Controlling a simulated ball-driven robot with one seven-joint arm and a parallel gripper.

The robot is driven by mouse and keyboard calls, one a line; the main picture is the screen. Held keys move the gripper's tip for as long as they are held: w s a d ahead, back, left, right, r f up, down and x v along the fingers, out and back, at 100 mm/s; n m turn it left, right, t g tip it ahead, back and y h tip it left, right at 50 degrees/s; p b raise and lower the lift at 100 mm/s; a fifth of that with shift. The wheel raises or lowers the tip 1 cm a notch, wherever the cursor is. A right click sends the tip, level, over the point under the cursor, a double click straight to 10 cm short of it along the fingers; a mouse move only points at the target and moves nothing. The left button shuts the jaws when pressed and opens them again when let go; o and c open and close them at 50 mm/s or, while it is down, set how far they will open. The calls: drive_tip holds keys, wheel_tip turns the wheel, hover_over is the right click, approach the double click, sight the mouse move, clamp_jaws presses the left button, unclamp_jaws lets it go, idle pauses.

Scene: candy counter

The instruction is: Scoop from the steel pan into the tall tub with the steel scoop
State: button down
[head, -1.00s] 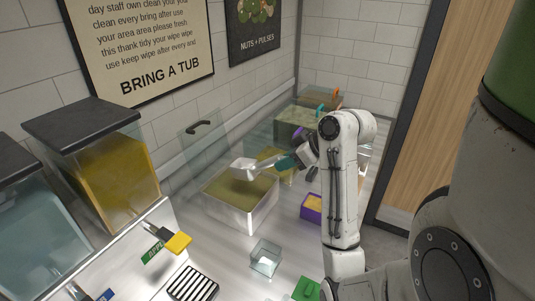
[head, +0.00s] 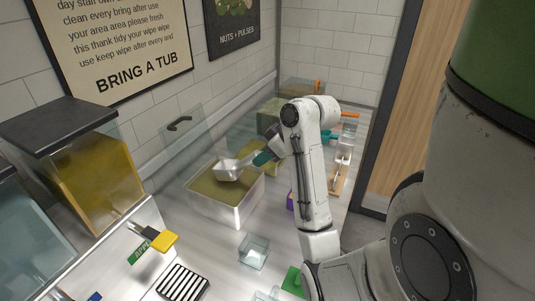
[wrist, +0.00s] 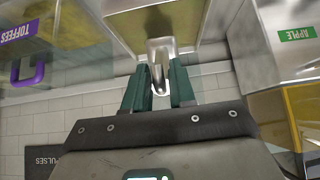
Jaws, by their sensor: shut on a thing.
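The steel pan (head: 240,206) stands against the back wall side of the counter, holding a greenish-yellow fill. It also shows at the top of the wrist view (wrist: 186,54). My gripper (head: 265,157) is shut on the handle of the steel scoop (head: 228,170); its green fingers also flank the handle in the wrist view (wrist: 159,92). The scoop's bowl is over the pan, within its outline; whether it touches the fill I cannot tell. A clear square tub (head: 254,251) stands in front of the pan. I cannot tell whether it is the tall tub.
A purple tub (head: 290,201) is mostly hidden behind my arm. A clear lid panel with a dark handle (head: 180,123) stands behind the pan. A lidded bin of yellow sweets (head: 88,175) is at left. A striped black-and-white mat (head: 183,284) and a green item (head: 293,281) lie in front.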

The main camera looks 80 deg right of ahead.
drive_tip(key=shift+w+d+f+g, duration=0.2)
drive_tip(key=shift+w+f+g, duration=0.4)
drive_tip(key=shift+w+f, duration=0.2)
drive_tip(key=shift+f+t+b, duration=1.2)
drive_tip(key=shift+f+b, duration=1.55)
drive_tip(key=shift+f, duration=0.45)
drive_tip(key=shift+s+a+r+t+h+p, duration=0.15)
drive_tip(key=shift+s+r+t+p, duration=0.3)
drive_tip(key=shift+r+p, duration=0.55)
drive_tip(key=shift+s+a+r+t+h+p, duration=0.15)
drive_tip(key=shift+s+r+t+p, duration=0.3)
drive_tip(key=shift+r, duration=1)
drive_tip(key=shift+s+a+r+t+h+p, duration=0.15)
drive_tip(key=shift+s+r+t+p, duration=0.25)
drive_tip(key=shift+r+p, duration=0.6)
drive_tip(key=shift+d+r, duration=0.1)
drive_tip(key=shift+r, duration=0.15)
